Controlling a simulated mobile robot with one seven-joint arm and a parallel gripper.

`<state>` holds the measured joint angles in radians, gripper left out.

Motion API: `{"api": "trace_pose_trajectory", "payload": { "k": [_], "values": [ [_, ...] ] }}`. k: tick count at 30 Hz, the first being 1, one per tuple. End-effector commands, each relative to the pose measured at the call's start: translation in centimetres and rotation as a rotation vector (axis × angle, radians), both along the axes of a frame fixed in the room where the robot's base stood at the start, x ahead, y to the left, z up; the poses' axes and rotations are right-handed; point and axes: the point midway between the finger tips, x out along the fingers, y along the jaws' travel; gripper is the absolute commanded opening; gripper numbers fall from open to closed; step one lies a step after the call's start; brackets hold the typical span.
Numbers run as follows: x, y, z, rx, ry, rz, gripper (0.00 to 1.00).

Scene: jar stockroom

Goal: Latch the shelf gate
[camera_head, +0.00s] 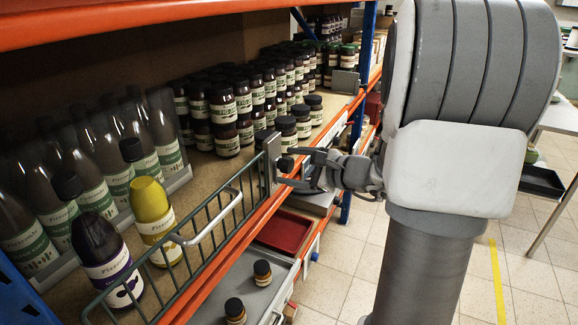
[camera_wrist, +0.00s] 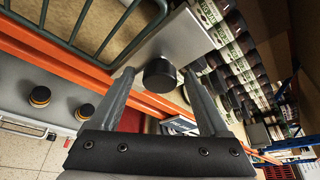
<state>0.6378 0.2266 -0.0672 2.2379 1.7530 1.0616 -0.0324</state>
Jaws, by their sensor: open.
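The shelf gate (camera_head: 226,207), a dark green wire frame with a pale handle (camera_head: 212,229), stands along the shelf's front edge. At its far end is a grey metal latch plate (camera_head: 272,152) with a black round knob (camera_head: 286,164). The plate (camera_wrist: 178,42) and knob (camera_wrist: 159,76) also show in the wrist view. My gripper (camera_head: 300,169) is open at the knob. In the wrist view its fingers (camera_wrist: 158,82) stand on either side of the knob with gaps visible. How the latch engages the post is hidden.
Tall bottles (camera_head: 155,215) stand behind the gate and dark jars (camera_head: 223,104) stand further along the shelf. A lower shelf holds a red tray (camera_head: 284,232) and small jars (camera_head: 262,272). An orange beam (camera_head: 140,18) runs overhead. Tiled floor (camera_head: 340,265) is clear to the right.

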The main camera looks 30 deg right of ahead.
Motion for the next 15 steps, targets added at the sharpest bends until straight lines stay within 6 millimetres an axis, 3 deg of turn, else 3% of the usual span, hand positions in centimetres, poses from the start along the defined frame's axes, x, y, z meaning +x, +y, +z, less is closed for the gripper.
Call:
{"api": "trace_pose_trajectory", "payload": {
  "k": [11, 15],
  "values": [
    [0.61, 0.27, -0.17, 0.0, 0.0, 0.0, 0.79],
    [0.59, 0.26, -0.18, 0.0, 0.0, 0.0, 0.56]
  ]
}}
